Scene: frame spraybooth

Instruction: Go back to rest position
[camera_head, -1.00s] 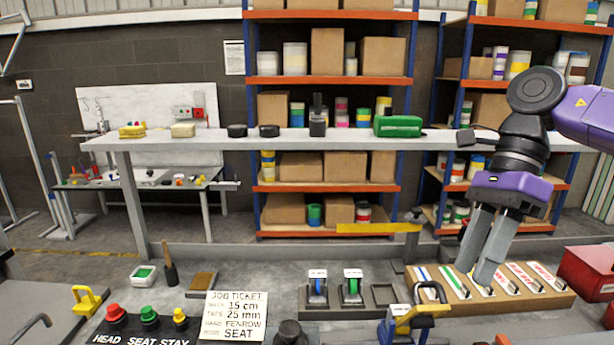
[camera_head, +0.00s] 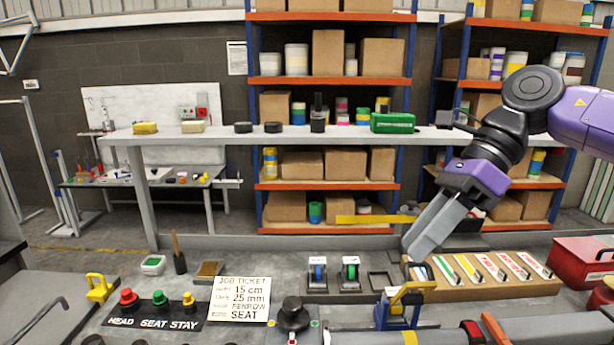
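My gripper (camera_head: 416,247) hangs at the right of the head view, below my purple and black arm. Its two grey fingers point down and to the left, above the left end of the wooden block (camera_head: 466,289) with coloured slots. The fingers look close together, and their tips overlap in this view, so I cannot tell whether a gap is between them. I see no object held at the tips.
A blue and yellow tool (camera_head: 397,312) stands just below the gripper. A red toolbox (camera_head: 580,268) is at the right. Two tape dispensers (camera_head: 317,275), a job ticket (camera_head: 240,297) and coloured buttons (camera_head: 160,299) lie on the bench. A raised shelf (camera_head: 345,138) runs behind.

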